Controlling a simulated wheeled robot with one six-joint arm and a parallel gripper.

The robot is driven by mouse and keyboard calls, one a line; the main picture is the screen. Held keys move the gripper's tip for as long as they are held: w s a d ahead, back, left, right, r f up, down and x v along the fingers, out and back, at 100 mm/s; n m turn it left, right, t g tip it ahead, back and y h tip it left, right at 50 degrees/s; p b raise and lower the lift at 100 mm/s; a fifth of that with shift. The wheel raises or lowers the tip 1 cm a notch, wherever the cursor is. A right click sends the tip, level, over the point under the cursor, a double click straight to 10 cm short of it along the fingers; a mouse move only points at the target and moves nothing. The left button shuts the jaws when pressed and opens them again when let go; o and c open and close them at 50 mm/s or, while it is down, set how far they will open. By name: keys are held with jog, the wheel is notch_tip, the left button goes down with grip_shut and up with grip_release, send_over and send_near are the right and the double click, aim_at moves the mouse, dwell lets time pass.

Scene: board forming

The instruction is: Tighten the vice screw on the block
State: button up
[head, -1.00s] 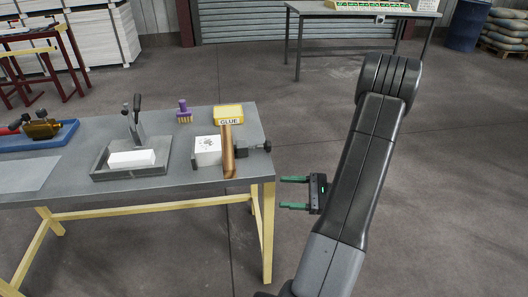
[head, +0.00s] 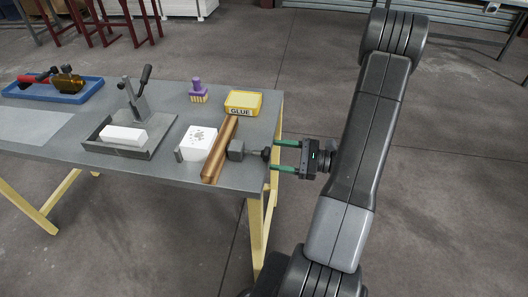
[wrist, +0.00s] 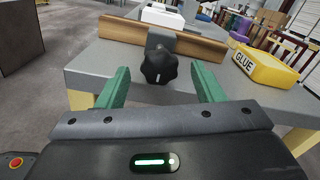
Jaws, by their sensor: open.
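The vice screw's black lobed knob (wrist: 159,66) faces my gripper in the wrist view, between and just beyond the two green fingertips. A brown wooden bar (head: 221,149) lies between the vice body and the white block (head: 198,142), which has dark specks on top. My gripper (head: 273,157) is open and empty, pointing left at the knob. In the wrist view the fingers (wrist: 162,88) stand either side of it, apart from it.
A grey tray (head: 155,150) with a lever press and white block is to the left. A blue tray (head: 66,97) is farther left. Floor right of the table is clear.

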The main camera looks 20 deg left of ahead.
aim_at(264, 153)
jog(key=shift+x, duration=2.6)
jog(key=c, duration=1)
jog(key=shift+m+p, duration=0.3)
jog(key=shift+p, duration=0.05)
jog(key=m+p, duration=0.2)
jog(key=m, duration=0.1)
jog(key=shift+r, duration=0.15)
jog(key=shift+w+m+p, duration=0.15)
jog(key=shift+m+p, duration=1.25)
jog(key=shift+m, duration=0.8)
